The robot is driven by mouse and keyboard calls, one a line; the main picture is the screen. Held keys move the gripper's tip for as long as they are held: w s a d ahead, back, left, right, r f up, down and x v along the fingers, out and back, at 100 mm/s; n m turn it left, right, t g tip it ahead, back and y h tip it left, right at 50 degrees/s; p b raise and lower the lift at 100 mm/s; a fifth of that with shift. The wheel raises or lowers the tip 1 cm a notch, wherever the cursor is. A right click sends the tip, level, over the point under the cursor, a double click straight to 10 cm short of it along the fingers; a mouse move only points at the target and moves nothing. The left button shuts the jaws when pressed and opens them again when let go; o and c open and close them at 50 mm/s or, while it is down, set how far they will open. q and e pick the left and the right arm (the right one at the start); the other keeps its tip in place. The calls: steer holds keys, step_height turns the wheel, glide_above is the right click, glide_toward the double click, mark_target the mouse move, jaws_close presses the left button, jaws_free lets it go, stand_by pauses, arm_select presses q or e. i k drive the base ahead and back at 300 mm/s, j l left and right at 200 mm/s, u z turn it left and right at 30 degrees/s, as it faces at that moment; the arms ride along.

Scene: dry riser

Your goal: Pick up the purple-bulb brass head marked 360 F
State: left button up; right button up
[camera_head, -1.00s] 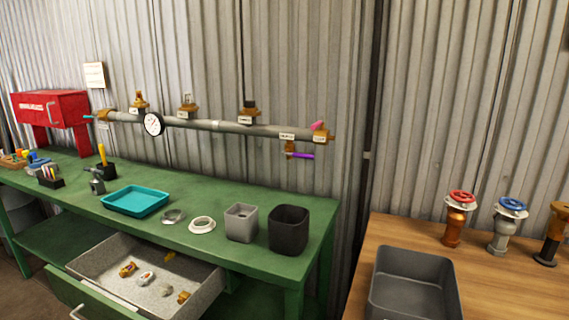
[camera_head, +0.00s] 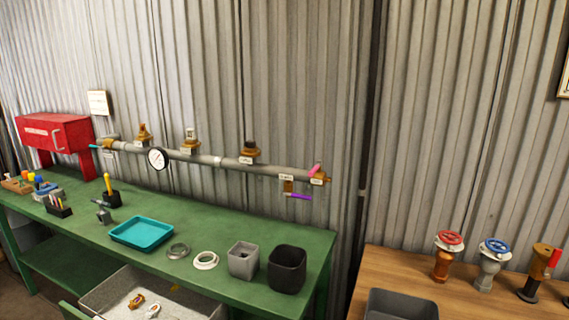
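No head with a readable 360 F mark shows. A brass fitting (camera_head: 288,186) with a purple rod-shaped part (camera_head: 299,195) hangs below the right end of the grey pipe (camera_head: 210,159); its small tag cannot be read. In the pulled-out grey drawer (camera_head: 105,293) under the green bench, small brass-and-white pieces lie: one brass piece with a red part (camera_head: 136,301) and one paler piece (camera_head: 153,311). Their marks and bulb colours are too small to tell. The lower drawer is cut off by the picture's bottom edge. Neither of my grippers is in view.
The green bench (camera_head: 215,222) holds a teal tray (camera_head: 141,232), two rings, a grey cup (camera_head: 243,261) and a black bin (camera_head: 287,270). A red box (camera_head: 54,132) stands at left. The wooden table (camera_head: 400,265) holds valves with red (camera_head: 449,240) and blue (camera_head: 494,246) wheels.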

mark_target(133, 303)
steer(key=u, duration=1.25)
